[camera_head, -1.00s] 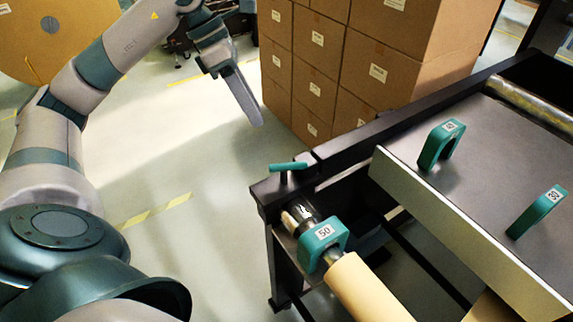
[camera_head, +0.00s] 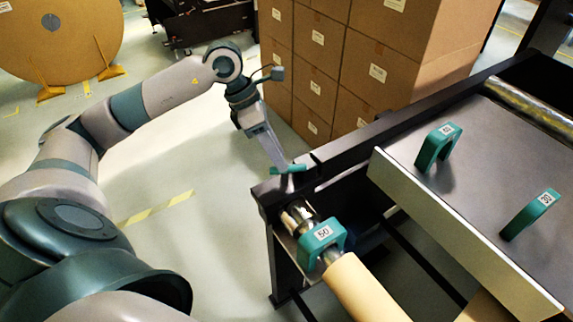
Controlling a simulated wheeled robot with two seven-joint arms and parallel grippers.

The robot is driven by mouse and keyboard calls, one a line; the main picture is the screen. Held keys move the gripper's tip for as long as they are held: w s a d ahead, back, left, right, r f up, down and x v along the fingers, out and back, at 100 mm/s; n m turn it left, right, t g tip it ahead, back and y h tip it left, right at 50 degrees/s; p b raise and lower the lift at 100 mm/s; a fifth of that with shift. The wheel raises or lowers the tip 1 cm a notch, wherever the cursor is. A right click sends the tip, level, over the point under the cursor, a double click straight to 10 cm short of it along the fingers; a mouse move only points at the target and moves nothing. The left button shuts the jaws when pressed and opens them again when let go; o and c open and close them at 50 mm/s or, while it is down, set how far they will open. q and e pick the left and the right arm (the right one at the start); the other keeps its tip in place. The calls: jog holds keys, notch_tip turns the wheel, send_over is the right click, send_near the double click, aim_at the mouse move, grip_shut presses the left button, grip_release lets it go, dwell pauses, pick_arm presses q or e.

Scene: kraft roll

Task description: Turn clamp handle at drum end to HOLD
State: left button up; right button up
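The teal clamp handle (camera_head: 290,170) sits on top of the dark frame corner at the drum end. My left gripper (camera_head: 284,164) reaches down from the upper left, with its fingertips at the handle. Whether it touches the handle, and whether its fingers are apart, I cannot tell. Below the handle, a metal shaft end (camera_head: 299,216) carries a teal collar marked 50 (camera_head: 321,242) and the tan kraft roll (camera_head: 364,288). No HOLD marking is readable. My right gripper is not in view.
Stacked cardboard boxes (camera_head: 372,72) stand close behind the frame. Two teal handle-shaped blocks, one at the left (camera_head: 437,146) and one at the right (camera_head: 531,213), stand on the dark table top (camera_head: 478,165). The floor left of the frame is clear.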

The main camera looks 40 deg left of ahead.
pick_arm(q)
jog(key=p+x, duration=0.1)
jog(key=x, duration=0.3)
jog(key=shift+w+d+f, duration=0.1)
jog(key=shift+d+f, duration=0.05)
jog(key=shift+f, duration=0.2)
jog(key=shift+d+f, duration=0.15)
jog(key=shift+f, duration=0.2)
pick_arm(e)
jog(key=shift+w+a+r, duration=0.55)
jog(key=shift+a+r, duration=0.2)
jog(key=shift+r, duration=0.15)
